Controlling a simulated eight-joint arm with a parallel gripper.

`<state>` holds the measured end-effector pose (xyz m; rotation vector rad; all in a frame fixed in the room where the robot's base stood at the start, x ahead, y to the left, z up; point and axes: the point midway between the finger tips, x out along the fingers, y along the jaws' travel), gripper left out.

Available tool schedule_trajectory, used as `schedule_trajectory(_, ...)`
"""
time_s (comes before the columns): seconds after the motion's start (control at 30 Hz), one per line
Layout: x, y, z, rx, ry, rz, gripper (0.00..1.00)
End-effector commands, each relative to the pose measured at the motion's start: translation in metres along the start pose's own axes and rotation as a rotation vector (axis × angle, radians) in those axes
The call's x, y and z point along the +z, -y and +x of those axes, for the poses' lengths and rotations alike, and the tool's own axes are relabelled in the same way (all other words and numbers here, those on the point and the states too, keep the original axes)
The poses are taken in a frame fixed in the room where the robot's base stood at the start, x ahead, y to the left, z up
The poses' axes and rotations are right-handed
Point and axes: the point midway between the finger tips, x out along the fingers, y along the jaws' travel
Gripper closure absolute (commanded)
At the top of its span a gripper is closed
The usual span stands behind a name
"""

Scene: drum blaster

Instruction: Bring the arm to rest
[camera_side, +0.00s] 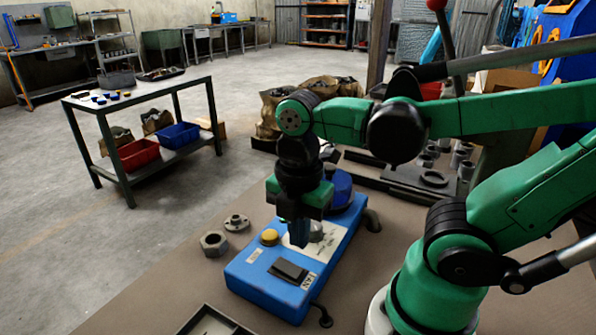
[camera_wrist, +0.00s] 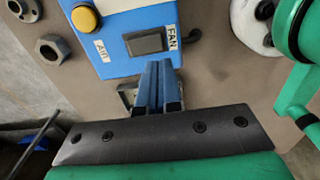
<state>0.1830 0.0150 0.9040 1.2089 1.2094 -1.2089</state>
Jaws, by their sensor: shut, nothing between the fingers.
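My arm is bent over the work table, with my gripper (camera_side: 299,240) pointing down over the blue control box (camera_side: 262,294). The fingers are together and hold nothing. In the side view they hide part of the box's pale label panel; I cannot tell whether the tips touch it. In the wrist view my gripper (camera_wrist: 158,66) is shut, with its tips near the edge of the blue box (camera_wrist: 125,21). The yellow button (camera_side: 270,237) and the dark FAN switch (camera_side: 288,271) sit on the box top. Both also show in the wrist view, the button (camera_wrist: 85,18) beside the AIR label.
A hex nut (camera_side: 214,243) and a flanged part (camera_side: 236,222) lie left of the box. A dark tray (camera_side: 213,323) is at the front edge. Several grey cylindrical parts (camera_side: 463,160) stand behind, at right. A metal side table (camera_side: 150,98) stands apart at left.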

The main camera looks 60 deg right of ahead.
Motion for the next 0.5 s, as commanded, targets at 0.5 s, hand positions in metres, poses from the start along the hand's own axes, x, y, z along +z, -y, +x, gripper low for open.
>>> schedule_trajectory(0.5,0.003,-0.017,0.000,0.129,-0.030,0.333,1.00)
